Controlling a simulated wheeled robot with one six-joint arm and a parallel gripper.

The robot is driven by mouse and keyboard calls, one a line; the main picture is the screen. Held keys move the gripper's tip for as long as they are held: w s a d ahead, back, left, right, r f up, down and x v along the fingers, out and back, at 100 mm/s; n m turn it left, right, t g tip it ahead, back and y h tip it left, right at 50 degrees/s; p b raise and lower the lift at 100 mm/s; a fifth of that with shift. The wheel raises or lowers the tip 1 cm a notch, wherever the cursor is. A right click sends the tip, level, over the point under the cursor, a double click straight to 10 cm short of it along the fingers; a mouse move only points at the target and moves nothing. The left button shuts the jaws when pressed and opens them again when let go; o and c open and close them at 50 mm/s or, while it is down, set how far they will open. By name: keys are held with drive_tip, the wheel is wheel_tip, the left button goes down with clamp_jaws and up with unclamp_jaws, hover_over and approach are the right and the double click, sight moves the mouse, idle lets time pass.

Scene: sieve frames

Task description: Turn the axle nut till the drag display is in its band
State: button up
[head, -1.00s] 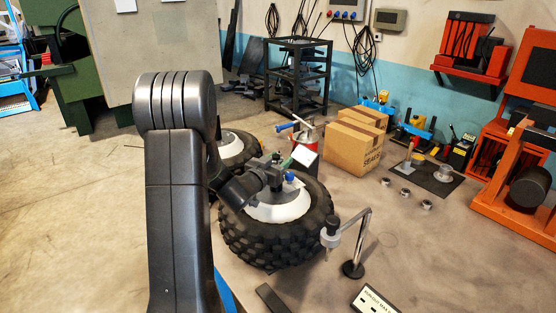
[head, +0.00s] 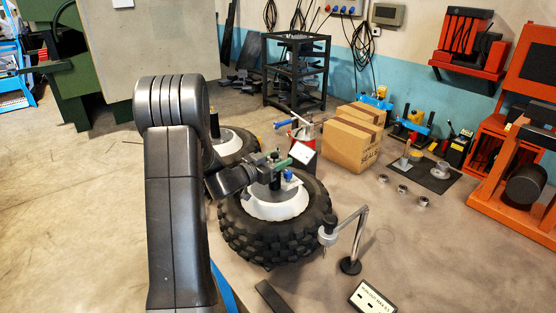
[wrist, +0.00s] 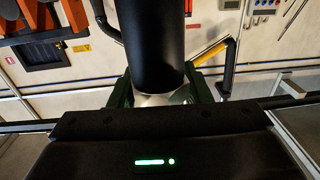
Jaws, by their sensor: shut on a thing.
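My gripper (head: 272,168) is over the white hub (head: 268,207) of the front knobbly wheel (head: 275,240). In the wrist view its green fingers (wrist: 160,92) stand on either side of the silver end of a black cylinder (wrist: 150,45). They are shut on that piece. In the head view a dark upright piece shows under the gripper at the hub centre. The axle nut cannot be made out. A small blue part (head: 289,175) sits on the hub. I cannot tell which panel is the drag display; no reading is legible.
A silver post with a hanging gauge (head: 328,232) stands right of the wheel. A sign reading runout max (head: 372,299) lies on the floor. A second wheel (head: 238,148), a carton (head: 352,142) and a white card (head: 302,153) are close behind.

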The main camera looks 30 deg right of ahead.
drive_tip(key=o, duration=1)
drive_tip(key=s+a+b, duration=0.2)
drive_tip(key=a+b, duration=0.1)
drive_tip(key=a, duration=1)
drive_tip(key=shift+a, duration=0.3)
drive_tip(key=shift+d, duration=0.1)
drive_tip(key=d+p, duration=0.1)
drive_tip(key=d, duration=0.3)
drive_tip(key=w+d+p, duration=0.1)
drive_tip(key=d, duration=0.4)
drive_tip(key=w+d+p, duration=0.1)
drive_tip(key=d, duration=0.3)
drive_tip(key=shift+d, duration=0.3)
